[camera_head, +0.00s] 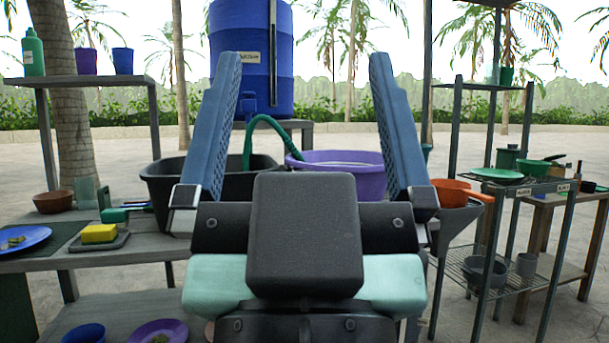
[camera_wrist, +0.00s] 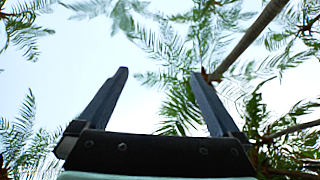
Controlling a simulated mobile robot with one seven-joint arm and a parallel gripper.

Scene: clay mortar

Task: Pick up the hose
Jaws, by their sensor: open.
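A green hose (camera_head: 262,120) arches up between the black basin and the purple basin, below the blue water barrel. Its lower end is hidden behind the basins. My gripper (camera_head: 301,70) is large in the foreground of the head view, its two blue fingers spread wide apart and empty. In that view the hose shows between the fingers, further back. My gripper (camera_wrist: 165,80) also shows open in the wrist view, pointing at sky and palm fronds, with no hose in sight there.
A black basin (camera_head: 165,185) and a purple basin (camera_head: 340,160) stand behind my gripper. The blue barrel (camera_head: 285,40) stands at the back. On the left table are a yellow sponge (camera_head: 98,233) and a blue plate (camera_head: 25,240). A metal rack (camera_head: 480,255) stands at right.

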